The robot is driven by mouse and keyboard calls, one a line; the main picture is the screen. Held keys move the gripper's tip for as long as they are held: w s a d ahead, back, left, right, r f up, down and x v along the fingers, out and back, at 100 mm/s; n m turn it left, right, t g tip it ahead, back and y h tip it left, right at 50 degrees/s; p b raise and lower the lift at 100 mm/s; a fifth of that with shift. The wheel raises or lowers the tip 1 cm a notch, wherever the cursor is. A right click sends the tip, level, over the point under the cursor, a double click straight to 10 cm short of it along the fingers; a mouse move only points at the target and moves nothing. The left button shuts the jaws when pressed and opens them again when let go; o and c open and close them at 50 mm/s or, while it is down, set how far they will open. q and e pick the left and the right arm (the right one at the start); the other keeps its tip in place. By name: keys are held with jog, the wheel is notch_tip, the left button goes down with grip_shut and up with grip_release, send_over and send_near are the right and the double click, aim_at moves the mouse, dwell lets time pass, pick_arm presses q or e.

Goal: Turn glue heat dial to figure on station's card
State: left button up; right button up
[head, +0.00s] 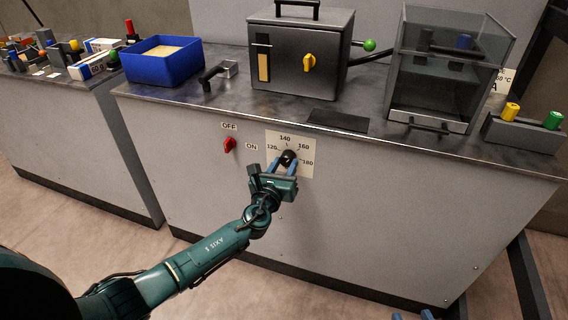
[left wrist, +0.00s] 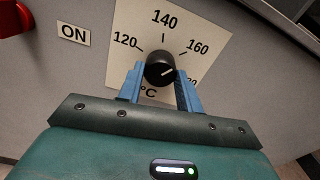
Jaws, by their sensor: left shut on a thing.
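The glue heat dial is a round black knob (head: 289,156) on a cream scale plate (head: 305,140) marked 120, 140, 160 and 180, on the station's front panel. My left gripper (head: 283,164) is shut on the knob, with a blue finger on either side. The left wrist view shows the knob (left wrist: 160,67) between the fingers. Its white mark points right and slightly up, seemingly between 160 and 180. A card (head: 503,80) at the back right is partly hidden; "°C" shows, but its full figure is unclear. My right gripper's blue tips (head: 412,315) show apart at the bottom edge.
A red switch (head: 229,145) sits left of the dial, between OFF and ON labels.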

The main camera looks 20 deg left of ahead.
pick_arm(q)
jog(key=shift+m, duration=0.8)
jog(key=o, duration=1)
